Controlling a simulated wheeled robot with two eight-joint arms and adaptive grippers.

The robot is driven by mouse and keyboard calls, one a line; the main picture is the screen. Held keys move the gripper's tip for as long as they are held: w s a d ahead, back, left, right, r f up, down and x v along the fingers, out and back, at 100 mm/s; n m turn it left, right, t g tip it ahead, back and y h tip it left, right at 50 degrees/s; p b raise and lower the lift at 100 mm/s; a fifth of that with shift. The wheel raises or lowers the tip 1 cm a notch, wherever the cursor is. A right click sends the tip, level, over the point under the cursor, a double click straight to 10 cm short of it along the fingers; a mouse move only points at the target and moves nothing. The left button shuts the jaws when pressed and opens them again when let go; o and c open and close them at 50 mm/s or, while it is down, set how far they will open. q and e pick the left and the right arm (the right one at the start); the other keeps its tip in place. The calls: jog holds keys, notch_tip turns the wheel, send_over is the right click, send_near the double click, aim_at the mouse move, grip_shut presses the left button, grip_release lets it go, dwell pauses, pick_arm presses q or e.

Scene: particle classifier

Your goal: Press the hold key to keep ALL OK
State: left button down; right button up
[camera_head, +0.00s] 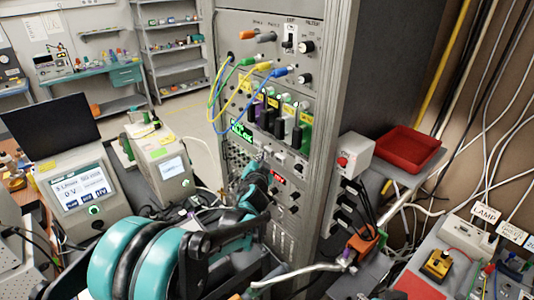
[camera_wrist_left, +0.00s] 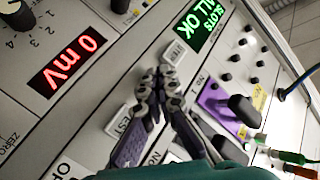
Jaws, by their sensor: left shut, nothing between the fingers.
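The green display reading ALL OK (camera_head: 241,131) is lit on the rack panel, and it shows large in the left wrist view (camera_wrist_left: 196,22) with the word SLOTS. My left gripper (camera_head: 262,160) is shut and empty, its fingertips close to the panel below this display. In the left wrist view the fingertips (camera_wrist_left: 166,76) lie together between a pale key (camera_wrist_left: 175,51) by the display and a white key (camera_wrist_left: 124,124) whose label seems to read TEST. I cannot tell whether the fingertips touch a key. No HOLD label is clearly readable. My right gripper is not in view.
A red readout (camera_wrist_left: 68,66) shows 0 mV beside the keys. A purple module (camera_wrist_left: 220,108) with a black handle is near the fingers. Yellow, green and blue cables (camera_head: 237,88) loop over the rack front. A red tray (camera_head: 408,149) sits to the right.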

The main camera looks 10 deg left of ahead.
pick_arm(q)
jog(key=shift+w+d, duration=0.5)
jog(key=shift+w, duration=0.15)
dwell(0.8)
jog(key=shift+s, duration=0.1)
jog(key=shift+s+a, duration=0.75)
jog(key=shift+s, duration=0.15)
jog(key=s+a, duration=0.1)
jog(key=s, duration=0.1)
jog(key=s+a, duration=0.2)
dwell(0.5)
dwell(0.5)
